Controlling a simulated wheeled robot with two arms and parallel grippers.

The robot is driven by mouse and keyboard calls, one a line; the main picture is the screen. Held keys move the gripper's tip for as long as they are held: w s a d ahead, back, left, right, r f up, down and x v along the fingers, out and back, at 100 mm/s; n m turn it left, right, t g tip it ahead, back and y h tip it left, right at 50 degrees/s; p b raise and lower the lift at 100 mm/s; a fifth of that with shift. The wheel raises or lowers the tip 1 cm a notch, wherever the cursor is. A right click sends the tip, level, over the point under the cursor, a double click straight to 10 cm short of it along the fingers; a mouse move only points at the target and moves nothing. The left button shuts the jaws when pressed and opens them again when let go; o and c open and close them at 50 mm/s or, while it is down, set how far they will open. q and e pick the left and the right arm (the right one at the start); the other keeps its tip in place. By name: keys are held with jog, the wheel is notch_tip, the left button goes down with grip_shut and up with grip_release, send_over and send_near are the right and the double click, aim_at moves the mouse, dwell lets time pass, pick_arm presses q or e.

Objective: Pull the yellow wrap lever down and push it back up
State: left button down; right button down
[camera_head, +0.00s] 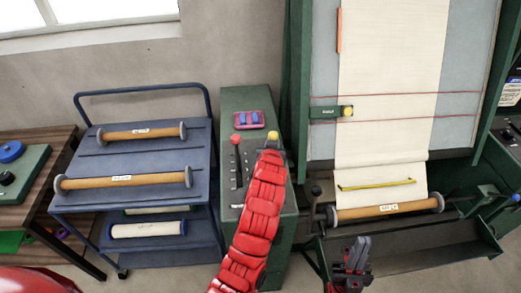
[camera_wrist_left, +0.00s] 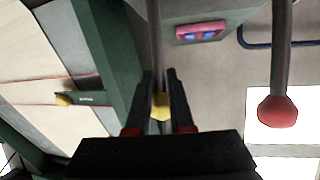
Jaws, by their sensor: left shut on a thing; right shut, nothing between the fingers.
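The yellow wrap lever rises from the green control box (camera_head: 240,102). Its yellow knob (camera_head: 273,135) shows just past the end of my red left arm, at the top of the box. In the left wrist view the yellow knob (camera_wrist_left: 160,107) and its grey shaft are between the two dark fingers of my left gripper (camera_wrist_left: 158,74), which is shut on the lever. In the head view my arm mostly hides that gripper and the lever's shaft. My right gripper (camera_head: 358,243) is shut and empty, low in front of the cloth machine.
A red-knobbed lever (camera_head: 235,138) stands left of the yellow one; its knob (camera_wrist_left: 277,111) also shows in the wrist view. A pink button panel (camera_head: 249,120) sits behind. A blue cart (camera_head: 88,166) with rollers is left, the cloth machine (camera_head: 296,70) right.

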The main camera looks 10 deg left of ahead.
pick_arm(q)
jog(key=shift+w+a+r+g+b, duration=0.1)
jog(key=shift+w+r+g+b, duration=0.15)
jog(key=shift+w, duration=0.25)
jog(key=shift+w+r+g+b, duration=0.15)
jog(key=shift+w+g+b, duration=0.1)
jog(key=shift+w, duration=0.2)
jog(key=shift+w+a+g+b, duration=0.3)
jog(key=shift+w+g+b, duration=0.2)
jog(key=shift+w, duration=0.15)
jog(key=shift+r, duration=0.35)
jog(key=c, duration=1.2)
grip_release()
jog(key=shift+w, duration=0.1)
jog(key=o, duration=0.4)
jog(key=shift+w+f, duration=0.15)
jog(key=shift+f, duration=0.35)
jog(key=shift+g, duration=0.3)
